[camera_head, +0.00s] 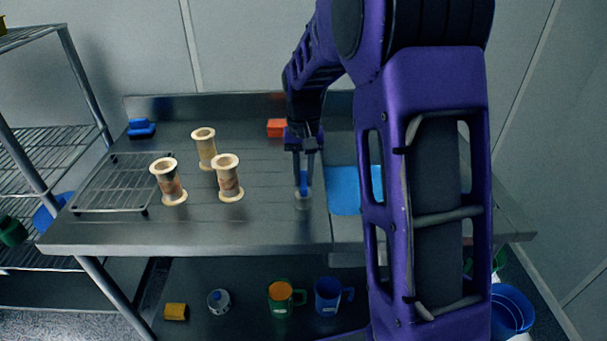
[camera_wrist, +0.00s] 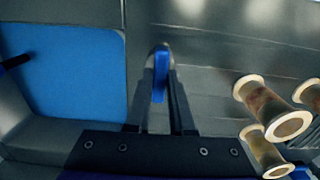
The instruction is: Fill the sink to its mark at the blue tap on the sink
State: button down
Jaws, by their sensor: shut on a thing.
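The blue tap (camera_head: 304,183) stands on the steel counter at the left edge of the sink. Its blue handle also shows in the wrist view (camera_wrist: 160,78), between my fingers. My gripper (camera_head: 303,168) points down over the tap and is shut on its handle. The sink (camera_head: 337,222) has a flat blue surface (camera_head: 343,190) inside, which looks like water; its right part is behind my arm. The blue surface fills much of the left side of the wrist view (camera_wrist: 65,75). I cannot make out a fill mark.
An orange block (camera_head: 277,128) and a blue item (camera_head: 141,128) lie along the back. Mugs (camera_head: 281,298) stand on the lower shelf. The counter's front left is clear.

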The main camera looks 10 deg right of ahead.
jog(key=c, duration=0.8)
grip_release()
jog(key=shift+r, duration=0.15)
notch_tip(320, 180, up, 17)
jog(key=shift+r+p, duration=0.1)
jog(key=shift+p, duration=1.15)
